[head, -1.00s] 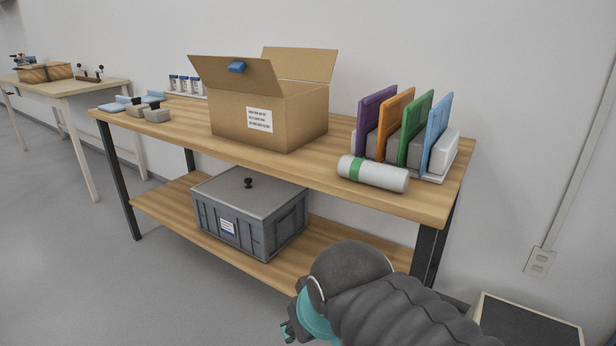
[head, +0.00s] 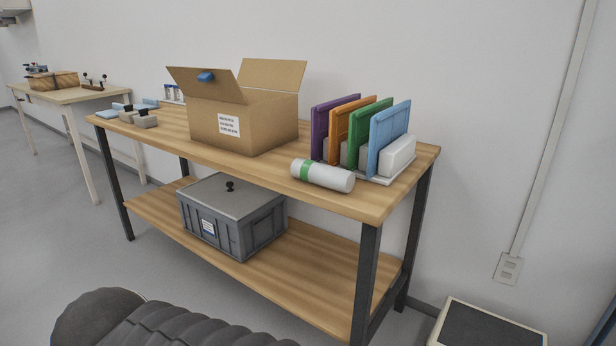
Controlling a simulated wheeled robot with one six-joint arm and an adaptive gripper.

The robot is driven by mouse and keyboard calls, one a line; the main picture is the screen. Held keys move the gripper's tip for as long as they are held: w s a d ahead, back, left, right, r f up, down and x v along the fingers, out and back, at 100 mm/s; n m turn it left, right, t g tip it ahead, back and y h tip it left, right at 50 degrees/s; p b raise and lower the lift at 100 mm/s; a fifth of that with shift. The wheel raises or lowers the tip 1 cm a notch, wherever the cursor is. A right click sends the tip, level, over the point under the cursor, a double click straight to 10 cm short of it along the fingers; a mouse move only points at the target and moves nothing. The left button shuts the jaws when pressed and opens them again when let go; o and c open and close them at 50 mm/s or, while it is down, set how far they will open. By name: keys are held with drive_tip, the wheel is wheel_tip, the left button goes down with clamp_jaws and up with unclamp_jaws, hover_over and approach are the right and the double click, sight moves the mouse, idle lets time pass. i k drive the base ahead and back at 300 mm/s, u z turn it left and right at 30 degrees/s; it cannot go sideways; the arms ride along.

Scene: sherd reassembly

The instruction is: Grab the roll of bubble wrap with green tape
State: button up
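The roll of bubble wrap (head: 334,178) is a white cylinder lying on its side near the front edge of the wooden table (head: 258,185), toward its right end. A band of green tape (head: 305,170) goes around it near its left end. Nothing touches it from my side. My arm shows only as a dark ribbed sleeve at the bottom left, below and in front of the table. My gripper is out of view.
A rack of coloured panels (head: 387,137) stands just behind the roll. An open cardboard box (head: 262,122) stands to its left. A grey lidded crate (head: 240,232) sits on the lower shelf. A dark-topped box (head: 485,330) stands on the floor at right.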

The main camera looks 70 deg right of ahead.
sight(341, 180)
drive_tip(key=k, duration=1.05)
drive_tip(key=z, duration=2.1)
